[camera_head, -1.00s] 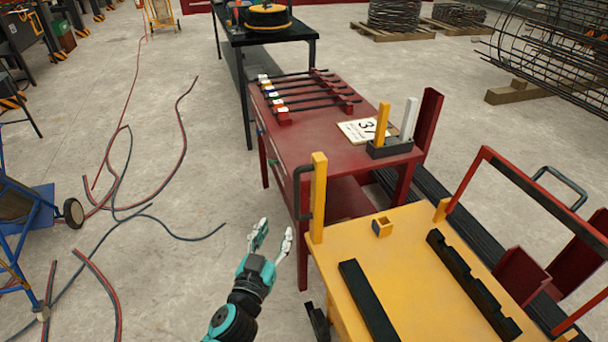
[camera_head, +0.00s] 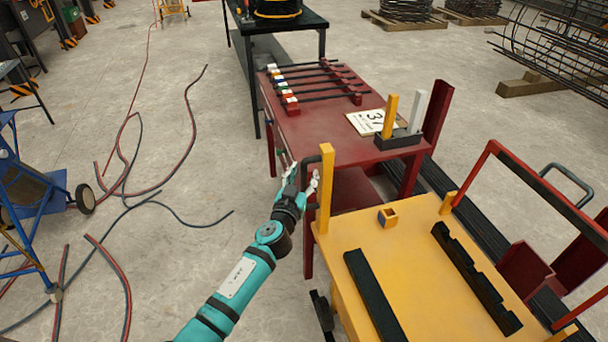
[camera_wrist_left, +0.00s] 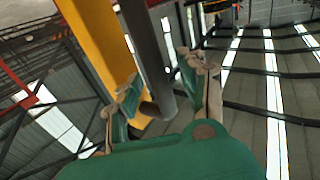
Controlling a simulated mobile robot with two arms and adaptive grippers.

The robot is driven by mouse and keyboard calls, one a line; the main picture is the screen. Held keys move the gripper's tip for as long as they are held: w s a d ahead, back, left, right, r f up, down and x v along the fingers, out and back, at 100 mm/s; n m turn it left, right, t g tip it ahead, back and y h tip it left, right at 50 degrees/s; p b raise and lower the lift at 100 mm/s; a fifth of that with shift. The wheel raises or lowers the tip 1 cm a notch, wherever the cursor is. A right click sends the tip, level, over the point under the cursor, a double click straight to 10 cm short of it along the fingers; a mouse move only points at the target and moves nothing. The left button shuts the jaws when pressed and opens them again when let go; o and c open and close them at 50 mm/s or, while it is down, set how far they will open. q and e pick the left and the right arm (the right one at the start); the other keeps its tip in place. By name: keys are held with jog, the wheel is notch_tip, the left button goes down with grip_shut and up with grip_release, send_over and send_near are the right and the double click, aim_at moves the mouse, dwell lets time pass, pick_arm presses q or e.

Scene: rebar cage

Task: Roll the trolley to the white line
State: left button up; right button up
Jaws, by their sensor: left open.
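A dark bar handle (camera_head: 312,159) is fixed to that post. My left gripper (camera_head: 302,178) is open at the handle. In the left wrist view, the dark handle (camera_wrist_left: 147,50) passes between the two open fingers (camera_wrist_left: 160,92), beside the yellow post (camera_wrist_left: 88,45). I cannot tell whether either finger touches it. My right gripper is not in view. No white line can be made out on the floor.
A red table (camera_head: 325,135) with rods and a numbered card stands just beyond the trolley. A black table (camera_head: 277,22) is behind it. Hoses (camera_head: 125,190) lie on the floor at left, near a blue cart (camera_head: 30,200). Dark rails (camera_head: 440,180) run behind the trolley.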

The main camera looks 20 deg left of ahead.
pick_arm(q)
jog(key=shift+w, duration=0.3)
grip_shut()
jog(key=shift+f, duration=0.1)
dwell(0.4)
